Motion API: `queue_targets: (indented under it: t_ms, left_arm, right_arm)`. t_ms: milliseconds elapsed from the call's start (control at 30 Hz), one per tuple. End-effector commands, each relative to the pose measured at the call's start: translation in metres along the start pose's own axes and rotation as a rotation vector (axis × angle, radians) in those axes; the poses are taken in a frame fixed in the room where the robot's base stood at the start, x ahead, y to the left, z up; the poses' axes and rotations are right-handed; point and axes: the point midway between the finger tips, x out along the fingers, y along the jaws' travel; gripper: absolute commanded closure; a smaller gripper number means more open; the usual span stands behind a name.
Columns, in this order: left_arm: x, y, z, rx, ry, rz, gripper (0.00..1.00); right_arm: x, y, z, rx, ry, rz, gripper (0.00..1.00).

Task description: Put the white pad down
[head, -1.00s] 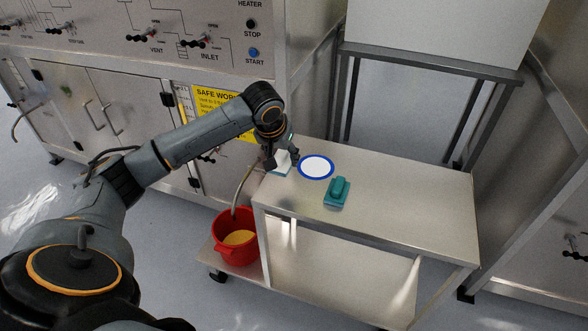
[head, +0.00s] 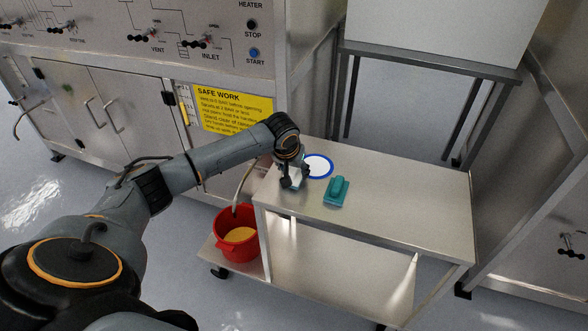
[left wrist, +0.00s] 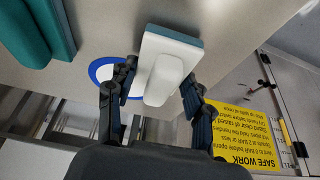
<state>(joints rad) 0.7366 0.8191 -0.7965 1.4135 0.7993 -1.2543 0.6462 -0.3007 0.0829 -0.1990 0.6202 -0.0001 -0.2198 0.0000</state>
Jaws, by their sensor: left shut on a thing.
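The white pad (left wrist: 172,50) has a white block handle and a teal edge. In the left wrist view my left gripper (left wrist: 156,92) has its fingers on both sides of the handle and is shut on it. In the head view my left gripper (head: 293,182) is over the left end of the steel trolley top (head: 400,195), and it mostly hides the pad. I cannot tell whether the pad touches the surface. My right gripper is not in view.
A blue-rimmed white disc (head: 318,166) lies just behind and right of the gripper. A teal pad (head: 336,191) lies to the right. The trolley top is clear further right. A red bucket (head: 238,238) stands on the lower shelf, at left.

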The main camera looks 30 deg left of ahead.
Motion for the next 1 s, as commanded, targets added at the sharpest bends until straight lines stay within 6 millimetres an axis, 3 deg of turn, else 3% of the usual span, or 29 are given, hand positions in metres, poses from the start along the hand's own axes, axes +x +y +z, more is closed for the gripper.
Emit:
queue_targets:
  t_ms: [167, 200, 300, 667, 867, 900, 1000]
  left_arm:
    - [0.004, 0.0, 0.002, -0.001, 0.001, 0.001, 0.99]
    - [0.004, 0.0, 0.002, 0.0, 0.001, 0.001, 0.43]
    - [0.004, 0.0, 0.002, 0.0, 0.001, 0.001, 0.26]
    - [0.005, 0.0, 0.002, 0.0, 0.001, 0.0, 0.26]
    - [0.007, 0.0, 0.002, 0.001, 0.003, 0.0, 0.26]
    - [-0.01, 0.0, 0.0, 0.001, 0.004, 0.001, 0.26]
    - [-0.034, 0.005, 0.0, 0.002, 0.005, 0.004, 0.26]
  right_arm:
    - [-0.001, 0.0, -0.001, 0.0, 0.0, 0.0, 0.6]
    - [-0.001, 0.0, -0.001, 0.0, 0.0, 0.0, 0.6]
    - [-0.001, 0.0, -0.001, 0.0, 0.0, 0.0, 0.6]
    - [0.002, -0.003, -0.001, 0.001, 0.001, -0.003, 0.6]
    - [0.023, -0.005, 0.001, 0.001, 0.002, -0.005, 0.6]
    - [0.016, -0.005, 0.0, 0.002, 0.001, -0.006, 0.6]
    - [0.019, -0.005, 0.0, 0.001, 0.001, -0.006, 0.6]
